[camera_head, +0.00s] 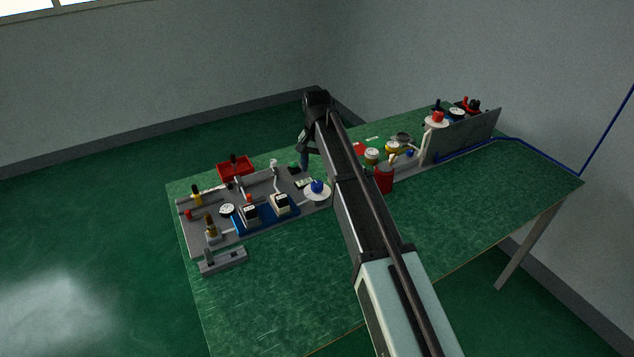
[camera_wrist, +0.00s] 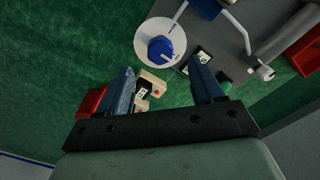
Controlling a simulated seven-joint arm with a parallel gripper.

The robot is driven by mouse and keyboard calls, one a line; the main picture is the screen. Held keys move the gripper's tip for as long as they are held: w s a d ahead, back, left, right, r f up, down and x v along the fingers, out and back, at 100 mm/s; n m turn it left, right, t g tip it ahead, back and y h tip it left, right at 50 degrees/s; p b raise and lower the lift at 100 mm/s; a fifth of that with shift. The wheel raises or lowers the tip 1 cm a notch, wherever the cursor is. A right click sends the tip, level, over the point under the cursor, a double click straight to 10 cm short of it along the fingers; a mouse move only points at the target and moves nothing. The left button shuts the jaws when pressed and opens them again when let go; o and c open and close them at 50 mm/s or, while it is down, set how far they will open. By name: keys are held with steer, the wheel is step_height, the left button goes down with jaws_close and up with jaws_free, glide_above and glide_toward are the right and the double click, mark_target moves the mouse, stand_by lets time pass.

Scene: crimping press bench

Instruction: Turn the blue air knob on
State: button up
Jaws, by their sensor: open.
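The blue air knob (camera_head: 317,186) sits on a round white disc (camera_head: 318,196) at the right end of the grey fixture plate. In the head view my arm hides most of the gripper, which is just behind and left of the arm.
A grey plate (camera_head: 190,236) left of the knob carries a blue block, gauges and fittings. A red tray (camera_head: 236,168) stands at its back. A red cylinder (camera_head: 384,179) stands right of my arm, near an upright grey panel (camera_head: 465,136). The table's front (camera_head: 285,300) is clear.

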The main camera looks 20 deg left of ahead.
mark_target(317, 183)
step_height(317, 183, down, 6)
steer(key=shift+f, duration=0.25)
steer(key=shift+c, duration=0.5)
steer(key=c, duration=1)
steer(key=shift+o, duration=0.2)
